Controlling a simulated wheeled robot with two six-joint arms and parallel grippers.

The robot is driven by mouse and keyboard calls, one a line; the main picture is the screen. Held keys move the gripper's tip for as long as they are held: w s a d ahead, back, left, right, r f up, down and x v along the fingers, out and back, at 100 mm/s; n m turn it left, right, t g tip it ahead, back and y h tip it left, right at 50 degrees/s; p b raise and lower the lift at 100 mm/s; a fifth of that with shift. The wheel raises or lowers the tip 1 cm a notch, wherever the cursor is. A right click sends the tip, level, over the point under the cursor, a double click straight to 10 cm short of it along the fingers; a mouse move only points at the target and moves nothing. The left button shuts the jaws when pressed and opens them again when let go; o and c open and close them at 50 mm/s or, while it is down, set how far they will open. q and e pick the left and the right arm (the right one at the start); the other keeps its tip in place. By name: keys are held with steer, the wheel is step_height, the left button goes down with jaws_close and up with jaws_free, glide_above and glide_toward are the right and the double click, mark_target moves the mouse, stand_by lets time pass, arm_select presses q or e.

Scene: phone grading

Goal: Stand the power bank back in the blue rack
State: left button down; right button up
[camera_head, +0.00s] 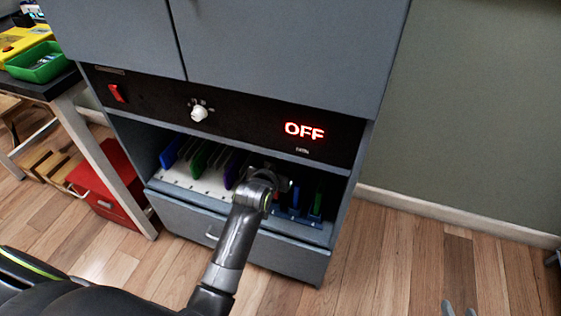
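The blue rack (293,214) sits at the right of the open bay in the grey cabinet, with slim upright pieces, one green (317,203), standing in it. My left arm reaches into the bay. Its gripper (270,178) is just left of and above the blue rack, mostly hidden behind its own wrist, so its jaws and anything in them cannot be made out. I cannot pick out the power bank. My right gripper (459,308) shows only as two grey fingertips at the bottom edge, apart, with nothing seen between them, over the floor.
A white slotted rack (207,186) with several blue, green and purple slabs fills the bay's left. The panel (240,118) above has a red switch (117,93), a white knob (199,112) and a lit "OFF". A table with a green bin (40,65) stands left. Floor at right is clear.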

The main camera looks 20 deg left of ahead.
arm_select(q)
steer(key=shift+f+b, duration=0.7)
steer(key=shift+f, duration=1)
steer(key=shift+f, duration=0.15)
steer(key=c, duration=1.3)
jaws_free()
steer(key=shift+o, duration=0.2)
